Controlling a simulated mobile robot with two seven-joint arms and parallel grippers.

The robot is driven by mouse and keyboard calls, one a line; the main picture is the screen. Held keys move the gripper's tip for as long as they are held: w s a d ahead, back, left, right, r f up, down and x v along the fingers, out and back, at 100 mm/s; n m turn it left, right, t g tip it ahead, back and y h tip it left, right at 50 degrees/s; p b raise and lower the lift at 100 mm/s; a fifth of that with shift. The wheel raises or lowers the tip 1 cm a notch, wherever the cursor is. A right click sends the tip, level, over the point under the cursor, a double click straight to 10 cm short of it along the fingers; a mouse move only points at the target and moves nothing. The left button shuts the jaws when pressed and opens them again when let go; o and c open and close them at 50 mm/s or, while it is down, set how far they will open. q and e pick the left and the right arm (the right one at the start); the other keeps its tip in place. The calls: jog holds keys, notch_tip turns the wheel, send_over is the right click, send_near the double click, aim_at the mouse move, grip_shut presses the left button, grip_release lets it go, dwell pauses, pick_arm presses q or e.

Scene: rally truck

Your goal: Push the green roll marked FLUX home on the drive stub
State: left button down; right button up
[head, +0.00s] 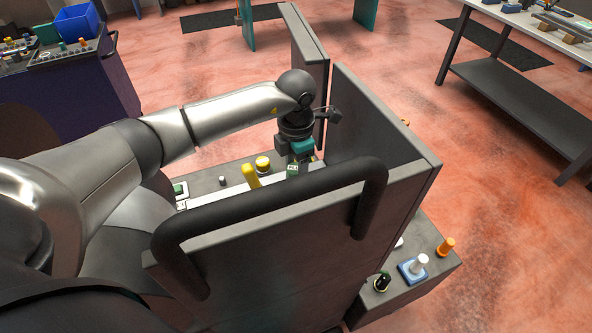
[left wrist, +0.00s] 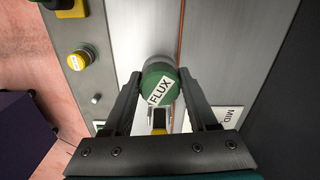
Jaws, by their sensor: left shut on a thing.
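The green roll (left wrist: 170,82) with a white FLUX label sits between the fingers of my left gripper (left wrist: 160,88) in the left wrist view. The gripper is shut on it. In the head view the left gripper (head: 301,163) is low behind the grey panel, and a small part of the roll with its white label (head: 292,170) shows there. A grey round end shows just beyond the roll in the wrist view; I cannot tell whether it is the drive stub. How far the roll sits on the stub is hidden. My right gripper is not in view.
A grey upright panel (head: 270,250) with a thick black handle (head: 270,200) stands close in front of the gripper. A yellow knob (left wrist: 79,60) is to the left, and a MID label (left wrist: 230,116) to the right. More knobs (head: 420,262) stand outside the panel.

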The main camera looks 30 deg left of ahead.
pick_arm(q)
jog(key=shift+f+b, duration=1.7)
jog(key=shift+f, duration=0.2)
jog(key=shift+c, duration=0.6)
grip_release()
notch_tip(320, 180, up, 15)
jog(key=b, duration=0.1)
jog(key=shift+r, duration=0.2)
